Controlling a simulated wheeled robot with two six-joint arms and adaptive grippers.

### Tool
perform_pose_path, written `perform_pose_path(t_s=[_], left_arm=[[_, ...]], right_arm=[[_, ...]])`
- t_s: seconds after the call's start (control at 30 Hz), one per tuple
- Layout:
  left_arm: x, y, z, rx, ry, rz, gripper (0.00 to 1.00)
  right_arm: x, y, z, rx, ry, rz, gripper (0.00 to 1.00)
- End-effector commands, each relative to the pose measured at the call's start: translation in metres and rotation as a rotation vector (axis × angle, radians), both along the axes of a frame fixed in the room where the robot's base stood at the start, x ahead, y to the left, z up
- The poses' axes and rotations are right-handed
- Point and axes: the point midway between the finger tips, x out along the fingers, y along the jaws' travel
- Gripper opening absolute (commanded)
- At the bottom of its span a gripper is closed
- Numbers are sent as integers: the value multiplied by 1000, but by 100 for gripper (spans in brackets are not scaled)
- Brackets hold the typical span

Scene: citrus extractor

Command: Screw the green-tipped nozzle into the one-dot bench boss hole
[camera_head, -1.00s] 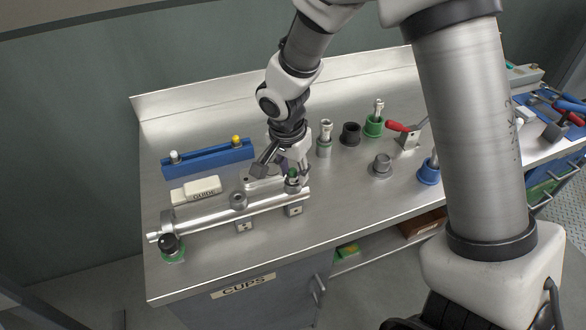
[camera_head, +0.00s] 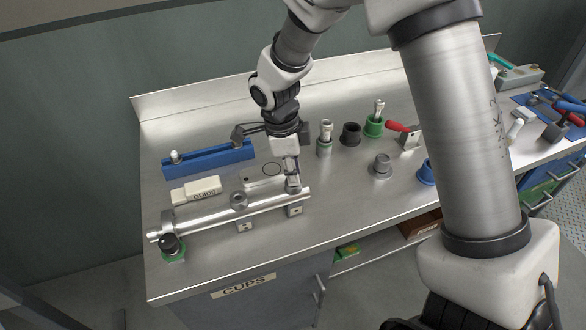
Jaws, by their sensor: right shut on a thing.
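The silver tube fixture (camera_head: 205,214) lies along the front of the bench, with a raised boss (camera_head: 238,201) near its middle. Another boss (camera_head: 293,188) is at its right end. My right gripper (camera_head: 292,178) points straight down at the right-end boss and is shut on the green-tipped nozzle, which its fingers hide now. I cannot tell how deep the nozzle sits. Small dotted blocks (camera_head: 295,210) are below the tube, but I cannot count their dots. My left gripper is not in view.
A blue rack (camera_head: 208,160) with a white-topped piece (camera_head: 175,156) is behind the tube. A white guide block (camera_head: 198,190) lies between them. Cups (camera_head: 350,133) and a red-handled lever (camera_head: 402,127) stand to the right.

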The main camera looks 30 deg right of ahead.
Motion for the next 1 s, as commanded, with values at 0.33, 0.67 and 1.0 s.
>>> perform_pose_path(t_s=[0.33, 0.67, 1.0], left_arm=[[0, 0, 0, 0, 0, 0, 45], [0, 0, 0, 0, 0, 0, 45], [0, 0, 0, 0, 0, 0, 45]], right_arm=[[-1, 0, -1, 1, 2, 9, 38], [-1, 0, 0, 0, 1, 726, 38], [0, 0, 0, -1, 1, 1056, 38]])
